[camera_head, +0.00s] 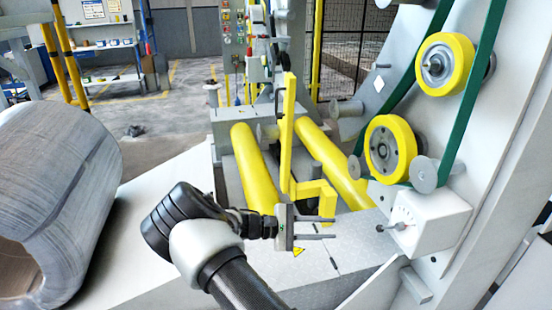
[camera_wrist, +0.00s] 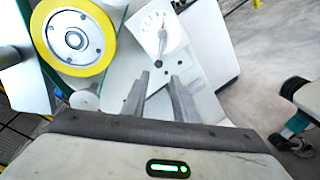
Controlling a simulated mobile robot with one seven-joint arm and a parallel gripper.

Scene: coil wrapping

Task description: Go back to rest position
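My gripper (camera_head: 318,228) is in the middle of the head view, in front of a yellow bracket. Its two fingers point right and stand apart with nothing between them. In the wrist view my gripper (camera_wrist: 161,85) also shows two parted, empty fingers. They point toward a white box with a dial gauge (camera_wrist: 160,35). In the head view the dial box (camera_head: 427,218) is to the right of the fingertips, with a gap between them.
A large wrapped coil (camera_head: 55,200) lies at the left. Yellow rollers (camera_head: 253,170) and an upright yellow post (camera_head: 288,130) stand behind my gripper. Yellow wheels (camera_head: 445,64) and a green belt are on the right machine frame. Open floor (camera_head: 170,125) shows behind.

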